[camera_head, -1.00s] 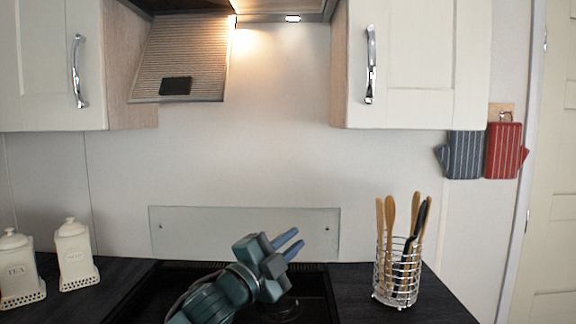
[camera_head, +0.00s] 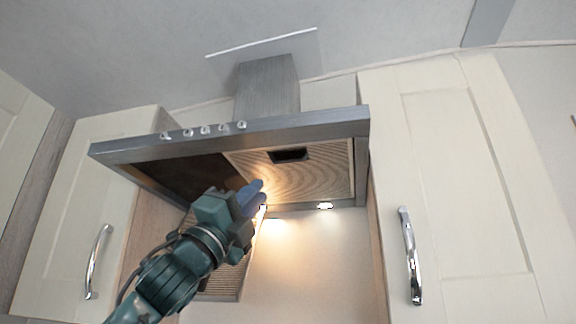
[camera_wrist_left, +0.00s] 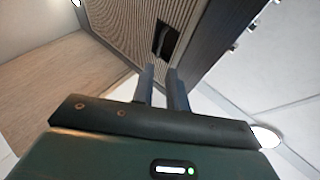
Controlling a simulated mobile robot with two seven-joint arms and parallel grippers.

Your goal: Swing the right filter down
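The right filter (camera_head: 320,170) is a ribbed panel lying up flush in the underside of the hood, with a dark recessed latch (camera_head: 289,156) near its front edge. My left gripper (camera_head: 257,193) is raised under the hood, below and left of that latch. In the left wrist view, a ribbed filter (camera_wrist_left: 125,25) with a dark latch (camera_wrist_left: 165,40) lies just beyond my fingertips (camera_wrist_left: 160,70). The fingers are a little apart with nothing between them. The left filter (camera_head: 222,287) hangs down behind my arm, which hides much of it. My right gripper is not in view.
The hood's metal front edge (camera_head: 210,131) carries several knobs. The opening (camera_head: 180,178) left of the right filter is dark. A cupboard with a chrome handle stands on the left (camera_head: 90,230) and another on the right (camera_head: 465,190). A lit lamp (camera_head: 325,205) sits at the hood's back.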

